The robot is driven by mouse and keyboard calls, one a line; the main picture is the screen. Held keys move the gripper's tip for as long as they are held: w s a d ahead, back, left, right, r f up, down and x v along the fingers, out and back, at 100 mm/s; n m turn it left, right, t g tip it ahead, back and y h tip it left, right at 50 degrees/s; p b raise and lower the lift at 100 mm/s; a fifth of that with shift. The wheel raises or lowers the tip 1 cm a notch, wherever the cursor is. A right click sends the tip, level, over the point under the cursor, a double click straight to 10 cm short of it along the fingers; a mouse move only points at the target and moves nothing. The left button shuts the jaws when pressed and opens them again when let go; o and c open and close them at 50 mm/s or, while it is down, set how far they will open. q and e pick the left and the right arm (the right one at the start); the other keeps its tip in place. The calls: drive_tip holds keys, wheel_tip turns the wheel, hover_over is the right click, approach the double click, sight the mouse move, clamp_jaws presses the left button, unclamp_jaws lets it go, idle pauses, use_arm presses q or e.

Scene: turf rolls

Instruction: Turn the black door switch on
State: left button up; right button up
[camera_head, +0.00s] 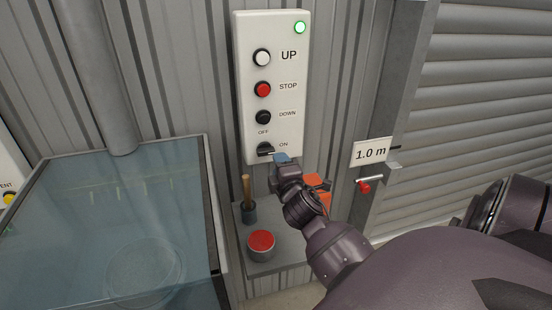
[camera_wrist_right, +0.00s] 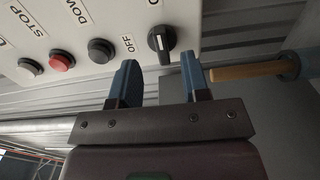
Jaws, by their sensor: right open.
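The black door switch (camera_head: 265,149) is a rotary knob at the bottom of a white control panel (camera_head: 270,48). OFF is printed above it and ON to its right. Its handle lies roughly sideways, in line with the ON label; I cannot tell which end is its pointer. My right gripper (camera_head: 281,158) is just below and right of the knob in the head view. In the right wrist view the knob (camera_wrist_right: 160,42) shows between and just beyond the two blue fingertips of my open right gripper (camera_wrist_right: 158,68), with no clear contact. My left gripper is not in view.
White UP (camera_head: 262,57), red STOP (camera_head: 263,89) and black DOWN (camera_head: 263,117) buttons sit above the switch; a green lamp (camera_head: 300,27) glows. Below are a wooden handle (camera_head: 246,187), a red button (camera_head: 261,241) and an orange object (camera_head: 318,184). A glass-topped box (camera_head: 110,230) stands left.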

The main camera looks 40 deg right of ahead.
drive_tip(key=v, duration=0.5)
idle(0.6)
drive_tip(key=s+a+f+m+g+y, duration=0.1)
drive_tip(key=a+f+m+y, duration=0.5)
drive_tip(key=a+f+m, duration=0.4)
drive_tip(key=s+a+f+m+g+y, duration=0.1)
drive_tip(key=s+a+f+g+y, duration=0.1)
drive_tip(key=s+a+f, duration=0.4)
drive_tip(key=s+f+g, duration=0.1)
drive_tip(key=s+f, duration=0.4)
drive_tip(key=f, duration=0.1)
drive_tip(key=shift+s+f+y, duration=0.3)
drive_tip(key=shift+s, duration=0.05)
